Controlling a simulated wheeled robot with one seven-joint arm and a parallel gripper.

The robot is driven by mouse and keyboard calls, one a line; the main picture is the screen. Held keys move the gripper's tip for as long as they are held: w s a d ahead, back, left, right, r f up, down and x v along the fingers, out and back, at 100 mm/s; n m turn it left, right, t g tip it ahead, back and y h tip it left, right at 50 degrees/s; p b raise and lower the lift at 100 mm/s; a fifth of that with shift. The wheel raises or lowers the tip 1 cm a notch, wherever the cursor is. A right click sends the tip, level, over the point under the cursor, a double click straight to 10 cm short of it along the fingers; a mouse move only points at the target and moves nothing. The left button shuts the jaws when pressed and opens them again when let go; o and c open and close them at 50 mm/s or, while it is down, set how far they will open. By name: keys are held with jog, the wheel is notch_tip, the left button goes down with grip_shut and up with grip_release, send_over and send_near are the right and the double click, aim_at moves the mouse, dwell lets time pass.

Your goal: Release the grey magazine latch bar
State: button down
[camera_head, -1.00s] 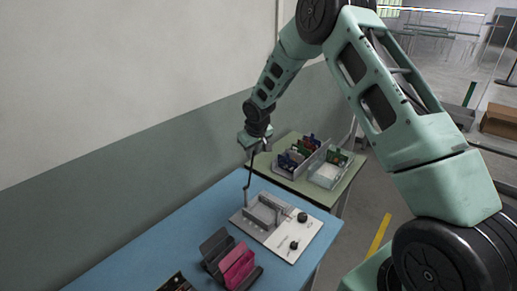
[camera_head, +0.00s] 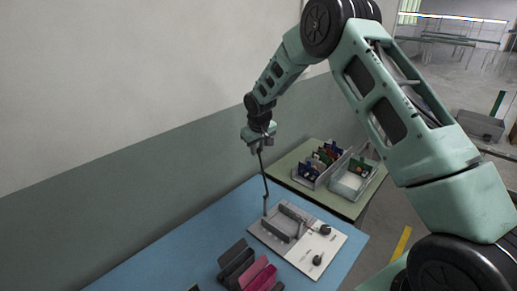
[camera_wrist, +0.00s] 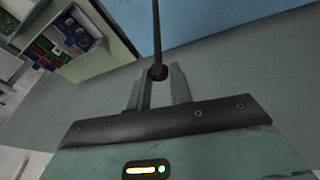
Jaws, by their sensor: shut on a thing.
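The white and grey fixture plate (camera_head: 322,243) lies on the blue table, with raised grey walls (camera_head: 283,228) on its left part and two black knobs on the right. A thin dark rod (camera_head: 264,180) rises from the plate's back left corner to my gripper (camera_head: 260,147). In the wrist view, my gripper (camera_wrist: 162,86) is shut on the rod's round dark end (camera_wrist: 158,72), and the rod runs away from it. I cannot tell which grey part is the latch bar, or how the rod's foot joins the plate.
Dark and pink holders (camera_head: 262,276) stand at the blue table's (camera_head: 185,245) front. A green table (camera_head: 345,206) behind bears a grey bin (camera_head: 303,174) of coloured items and a clear tray (camera_head: 350,188). A wall runs along the left. The blue table's left part is clear.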

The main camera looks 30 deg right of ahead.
jog(key=shift+w+a+r, duration=0.15)
jog(key=shift+w+a, duration=0.15)
jog(key=c, duration=1.3)
grip_release()
jog(key=shift+w, duration=0.15)
jog(key=shift+o, duration=0.2)
jog(key=shift+s+d+r, duration=0.1)
jog(key=shift+s+r, duration=0.05)
jog(key=shift+s, duration=0.05)
jog(key=b+v, duration=0.5)
jog(key=v, duration=1.2)
